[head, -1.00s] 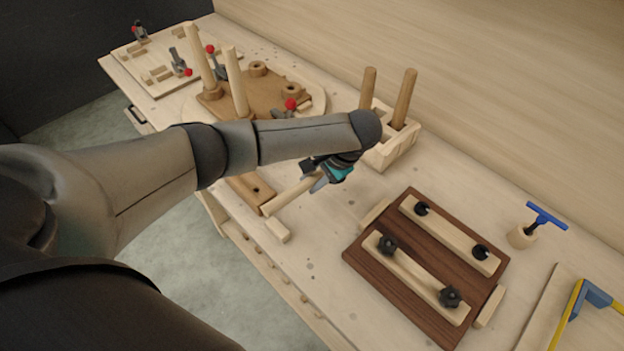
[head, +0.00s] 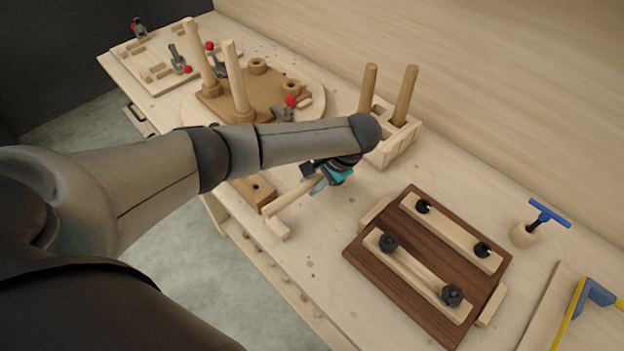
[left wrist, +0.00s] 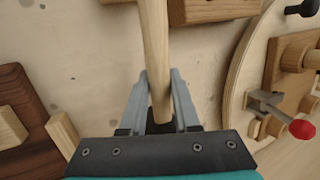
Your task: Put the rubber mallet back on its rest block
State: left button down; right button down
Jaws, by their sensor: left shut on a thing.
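My left gripper (head: 318,186) is shut on a round pale wooden handle, the mallet handle (head: 292,196), low over the bench. In the left wrist view the handle (left wrist: 155,45) runs between the fingers (left wrist: 160,80) and out past the top edge. The mallet's head cannot be made out in either view. A brown block with a hole (head: 247,188) and a small pale block (head: 279,229) lie on either side of the handle's far end. I cannot tell which is the rest block, or whether the handle touches either. My right gripper is not in view.
A dark panel with pale clamp bars (head: 375,262) lies to the right. A pale box (head: 397,148) with two upright pegs stands behind the gripper. A chair-seat form (head: 268,92) with upright legs is at the back left. Bare bench lies between gripper and panel.

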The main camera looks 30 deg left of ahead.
pick_arm(q)
jog(key=shift+f+b, duration=0.7)
jog(key=shift+f, duration=0.7)
jog(key=c, duration=0.6)
grip_release()
jog(key=shift+f, duration=0.1)
jog(key=shift+o, duration=0.2)
jog(key=p+v, duration=0.3)
jog(key=v, duration=1.2)
jog(key=shift+r, duration=0.2)
